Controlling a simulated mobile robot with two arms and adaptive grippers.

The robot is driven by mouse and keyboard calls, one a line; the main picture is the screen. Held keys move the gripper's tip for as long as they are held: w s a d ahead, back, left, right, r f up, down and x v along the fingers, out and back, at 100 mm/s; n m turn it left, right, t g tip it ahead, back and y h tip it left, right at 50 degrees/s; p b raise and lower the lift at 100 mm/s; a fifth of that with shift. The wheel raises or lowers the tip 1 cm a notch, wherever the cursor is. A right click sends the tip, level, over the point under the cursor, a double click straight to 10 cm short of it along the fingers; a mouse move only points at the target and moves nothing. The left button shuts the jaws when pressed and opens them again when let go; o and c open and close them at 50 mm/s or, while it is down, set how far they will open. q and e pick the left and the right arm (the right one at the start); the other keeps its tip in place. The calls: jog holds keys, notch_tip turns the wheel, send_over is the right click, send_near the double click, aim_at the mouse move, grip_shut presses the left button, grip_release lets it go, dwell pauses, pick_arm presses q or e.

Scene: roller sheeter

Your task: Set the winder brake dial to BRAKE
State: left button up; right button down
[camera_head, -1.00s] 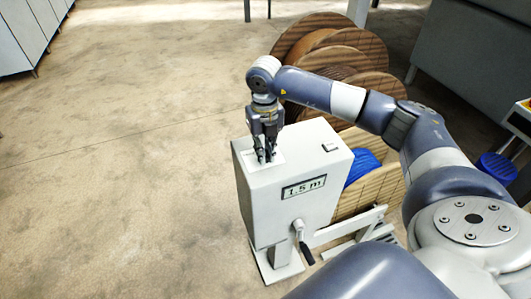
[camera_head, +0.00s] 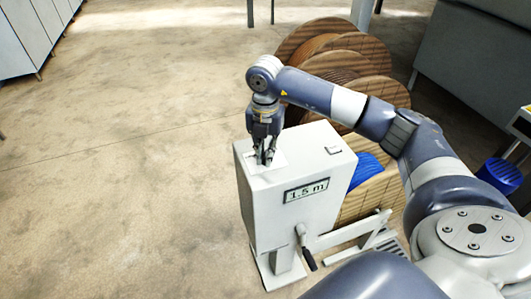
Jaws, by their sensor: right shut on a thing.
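The winder (camera_head: 285,220) is a pale grey box on a stand, with a "1.5 m" display (camera_head: 307,191) and a crank handle (camera_head: 307,246) on its front face. My right gripper (camera_head: 264,160) points down at the white plate (camera_head: 278,163) on the left part of the box's top. It is shut on the brake dial there, and its fingers hide the dial. The dial's setting cannot be read. My left gripper is not in view.
Wooden cable reels (camera_head: 335,55) stand behind the winder, and a reel with blue cable (camera_head: 365,173) sits at its right. A small light label (camera_head: 334,150) is on the box's top right. The floor at left is clear.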

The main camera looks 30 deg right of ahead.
jog(key=shift+r, duration=0.1)
dwell(0.3)
jog(key=c, duration=1.7)
grip_release()
jog(key=shift+o, duration=0.2)
notch_tip(320, 180, up, 12)
